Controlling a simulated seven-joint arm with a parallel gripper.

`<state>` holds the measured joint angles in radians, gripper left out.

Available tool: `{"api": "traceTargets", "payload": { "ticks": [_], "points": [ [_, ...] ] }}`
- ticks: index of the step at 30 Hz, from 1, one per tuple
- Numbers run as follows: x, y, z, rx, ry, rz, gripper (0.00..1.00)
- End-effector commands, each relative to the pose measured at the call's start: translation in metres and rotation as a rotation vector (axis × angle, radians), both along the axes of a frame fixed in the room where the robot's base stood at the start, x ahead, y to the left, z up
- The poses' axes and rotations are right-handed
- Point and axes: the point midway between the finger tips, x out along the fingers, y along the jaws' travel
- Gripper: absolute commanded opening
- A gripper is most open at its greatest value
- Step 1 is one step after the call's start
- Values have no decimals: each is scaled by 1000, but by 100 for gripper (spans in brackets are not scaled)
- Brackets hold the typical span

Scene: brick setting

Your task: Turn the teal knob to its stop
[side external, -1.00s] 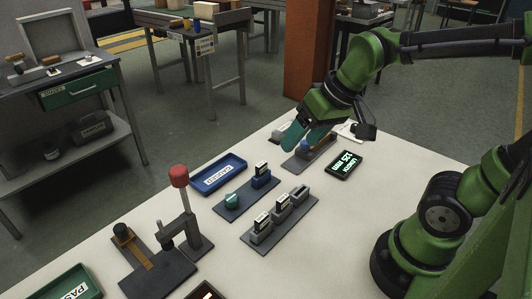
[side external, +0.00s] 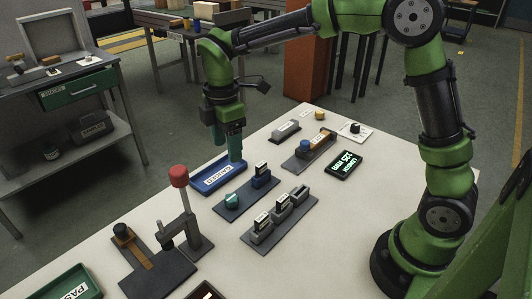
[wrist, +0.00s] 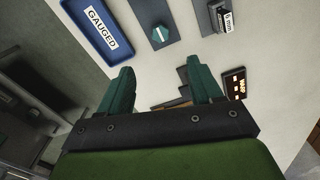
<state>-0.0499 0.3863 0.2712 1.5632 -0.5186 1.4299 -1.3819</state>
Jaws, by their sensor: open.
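My gripper (side external: 229,158) points down above and behind the knob, over the blue tray, apart from the knob. In the wrist view its two teal fingers (wrist: 162,90) are spread apart with nothing between them.
The blue GAUGED tray (side external: 205,187) lies just behind the knob plate. A press with a red-topped lever (side external: 179,177) stands at the left front. A plate with several grey blocks (side external: 280,216) and a green-lit display (side external: 344,165) are to the right.

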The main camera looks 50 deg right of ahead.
Motion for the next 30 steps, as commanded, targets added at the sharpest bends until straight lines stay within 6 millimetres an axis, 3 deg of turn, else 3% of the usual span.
{"api": "traceTargets", "payload": {
  "ticks": [18,24,30],
  "points": [
    [-1,0,-128,0,4,-4,65],
    [-1,0,-151,0,1,-4,65],
    [-1,0,-157,0,1,-4,65]
  ]
}}
